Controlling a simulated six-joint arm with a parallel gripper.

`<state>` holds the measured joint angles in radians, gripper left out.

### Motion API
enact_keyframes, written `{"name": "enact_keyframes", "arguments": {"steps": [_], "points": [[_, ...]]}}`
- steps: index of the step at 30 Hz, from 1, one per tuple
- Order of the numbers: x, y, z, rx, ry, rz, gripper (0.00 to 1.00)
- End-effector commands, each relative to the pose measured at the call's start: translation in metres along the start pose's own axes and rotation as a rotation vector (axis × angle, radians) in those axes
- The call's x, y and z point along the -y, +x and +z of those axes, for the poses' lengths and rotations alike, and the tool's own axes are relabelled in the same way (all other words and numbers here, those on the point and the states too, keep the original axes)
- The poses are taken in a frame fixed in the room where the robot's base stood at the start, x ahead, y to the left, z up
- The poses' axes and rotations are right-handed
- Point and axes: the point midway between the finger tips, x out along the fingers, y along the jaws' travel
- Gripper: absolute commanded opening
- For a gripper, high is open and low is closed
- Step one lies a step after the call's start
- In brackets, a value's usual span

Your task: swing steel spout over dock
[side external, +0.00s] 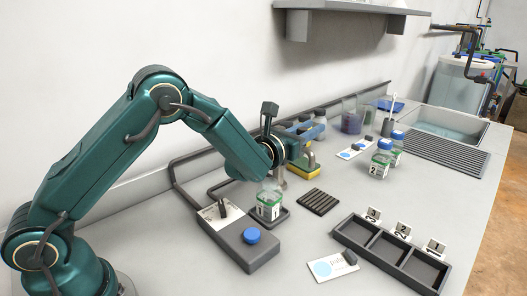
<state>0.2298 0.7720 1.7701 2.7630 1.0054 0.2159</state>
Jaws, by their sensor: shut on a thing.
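My gripper (305,130) is at the end of the teal arm, pointing right above the counter. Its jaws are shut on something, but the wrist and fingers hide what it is. I cannot clearly make out a steel spout. A jar labelled 1 (268,208), with no blue cap on it, stands upright on a dark pad (284,214), which may be the dock. The pad adjoins a grey unit (240,258) with a round blue piece (252,236) on top. The jar is below and left of my gripper.
A dark ribbed mat (320,202) lies right of the jar. An empty three-slot tray (390,257) is at front right. A blue-capped jar labelled 2 (379,165) stands farther back, near a sink (440,123). A yellow block (312,163) sits below my gripper.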

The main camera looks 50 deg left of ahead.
Motion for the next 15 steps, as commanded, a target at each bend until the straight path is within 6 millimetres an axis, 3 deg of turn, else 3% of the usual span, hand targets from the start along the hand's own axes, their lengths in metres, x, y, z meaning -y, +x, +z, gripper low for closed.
{"name": "enact_keyframes", "arguments": {"steps": [11, 12, 13, 15], "points": [[-0.0025, -0.0007, 0.0025, 0.007, -0.007, -0.003, 0.0], [-0.0024, -0.0007, 0.0024, 0.007, -0.007, -0.003, 0.42], [-0.0023, -0.0007, 0.0023, 0.007, -0.006, -0.003, 0.53], [-0.0018, -0.0008, 0.0018, 0.005, -0.006, -0.005, 0.57]]}}
